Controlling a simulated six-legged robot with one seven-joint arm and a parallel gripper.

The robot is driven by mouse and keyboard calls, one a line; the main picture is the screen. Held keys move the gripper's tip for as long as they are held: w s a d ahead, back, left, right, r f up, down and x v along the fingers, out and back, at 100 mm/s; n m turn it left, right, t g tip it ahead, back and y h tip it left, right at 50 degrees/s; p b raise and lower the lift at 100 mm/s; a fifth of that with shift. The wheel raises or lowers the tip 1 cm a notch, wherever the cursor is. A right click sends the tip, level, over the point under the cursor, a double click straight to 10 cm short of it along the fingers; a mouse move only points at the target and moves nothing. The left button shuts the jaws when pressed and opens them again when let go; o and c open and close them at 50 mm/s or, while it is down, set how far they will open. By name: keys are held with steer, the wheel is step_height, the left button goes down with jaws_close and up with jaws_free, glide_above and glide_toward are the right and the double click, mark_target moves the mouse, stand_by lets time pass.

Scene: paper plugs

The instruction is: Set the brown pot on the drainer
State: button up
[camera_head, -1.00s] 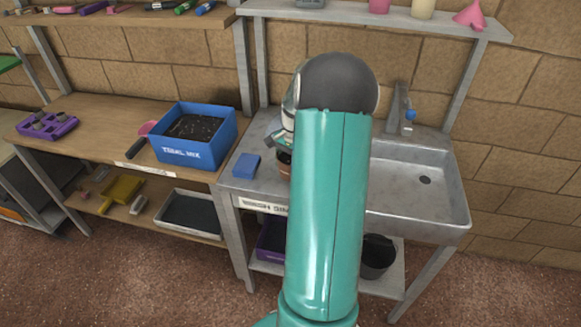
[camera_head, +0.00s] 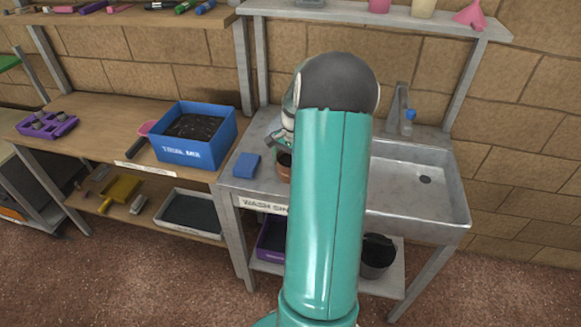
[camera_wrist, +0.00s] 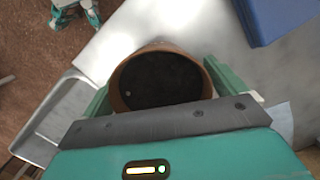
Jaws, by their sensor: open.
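The brown pot (camera_head: 284,168), filled with dark soil, stands on the metal sink counter, partly hidden behind my arm. In the wrist view the pot (camera_wrist: 160,82) appears just beyond my gripper, its rim between the two green fingers. My gripper (camera_wrist: 158,92) is open; I cannot tell whether either finger touches the pot. In the head view my gripper (camera_head: 280,141) shows just above and behind the pot, mostly hidden by my arm. I cannot make out the drainer; my arm covers the middle of the counter.
A blue sponge (camera_head: 247,165) lies left of the pot. The sink basin (camera_head: 420,185) and its tap (camera_head: 404,110) are on the right. A blue soil box (camera_head: 195,140) stands on the wooden bench at left. A shelf (camera_head: 370,18) runs above the sink.

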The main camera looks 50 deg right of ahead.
step_height(320, 180, up, 11)
steer(key=d, duration=0.1)
steer(key=w+a+r+n+h, duration=0.1)
steer(key=w+a+r+n, duration=0.15)
steer(key=a, duration=0.25)
steer(key=w+a+r+n, duration=0.1)
steer(key=a+r, duration=0.2)
steer(key=a, duration=0.2)
steer(key=a+r+n+t+h, duration=0.1)
steer(key=a+r+n, duration=0.1)
steer(key=a, duration=0.4)
steer(key=a+r+n+t, duration=0.1)
steer(key=a+r+n, duration=0.2)
steer(key=a, duration=0.4)
steer(key=s+a+n+t, duration=0.1)
steer(key=s+a+n, duration=0.4)
steer(key=a, duration=0.5)
steer(key=s+a+n+t, duration=0.2)
steer(key=s+a+n, duration=0.3)
steer(key=a, duration=0.4)
steer(key=shift+s+a+f+t+y, duration=0.3)
steer(key=shift+s+a, duration=0.1)
steer(key=shift+s, duration=0.25)
